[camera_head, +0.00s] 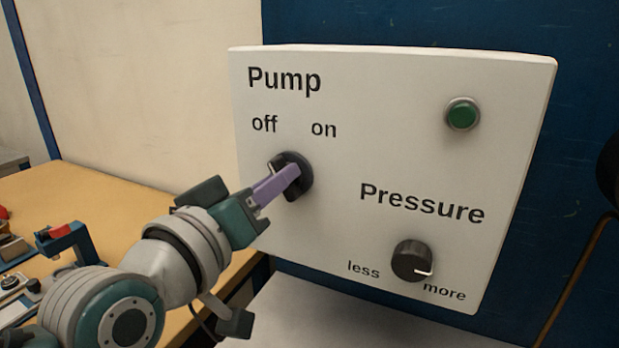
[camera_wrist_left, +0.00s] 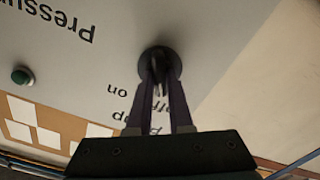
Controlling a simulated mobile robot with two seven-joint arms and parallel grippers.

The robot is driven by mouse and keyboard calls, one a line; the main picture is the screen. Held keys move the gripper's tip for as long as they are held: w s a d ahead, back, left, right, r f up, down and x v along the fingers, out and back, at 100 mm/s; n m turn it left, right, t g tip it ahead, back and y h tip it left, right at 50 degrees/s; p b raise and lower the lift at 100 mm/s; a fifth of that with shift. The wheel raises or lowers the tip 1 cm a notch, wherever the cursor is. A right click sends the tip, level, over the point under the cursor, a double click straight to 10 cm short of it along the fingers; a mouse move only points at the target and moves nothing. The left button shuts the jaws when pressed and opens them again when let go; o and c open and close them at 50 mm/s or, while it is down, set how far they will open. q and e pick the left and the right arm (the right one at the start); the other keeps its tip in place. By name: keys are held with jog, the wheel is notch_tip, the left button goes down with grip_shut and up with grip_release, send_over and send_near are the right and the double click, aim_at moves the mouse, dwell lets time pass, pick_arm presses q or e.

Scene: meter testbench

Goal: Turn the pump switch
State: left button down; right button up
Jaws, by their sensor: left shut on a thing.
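The pump switch (camera_head: 305,172) is a round black knob on the white panel (camera_head: 400,140), under the printed words "Pump", "off" and "on". A small white mark shows at its upper left edge, on the side of "off". My left gripper (camera_head: 292,176) reaches in from the lower left, its purple fingers shut on the knob's grip. In the left wrist view the fingers (camera_wrist_left: 160,78) close on the dark knob (camera_wrist_left: 158,56), and they hide part of it and of the labels. My right gripper is not in view.
The same panel carries a green button (camera_head: 462,114) and a black pressure knob (camera_head: 412,262), its white mark toward "more". A wooden bench (camera_head: 120,200) with a blue and red device (camera_head: 66,243) stands at the left. A dark object is cut off at the right edge.

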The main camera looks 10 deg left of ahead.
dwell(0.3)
pick_arm(q)
jog(key=c, duration=0.8)
grip_release()
jog(key=shift+s, duration=0.1)
jog(key=v, duration=0.9)
jog(key=shift+s+a, duration=0.15)
jog(key=shift+s, duration=0.2)
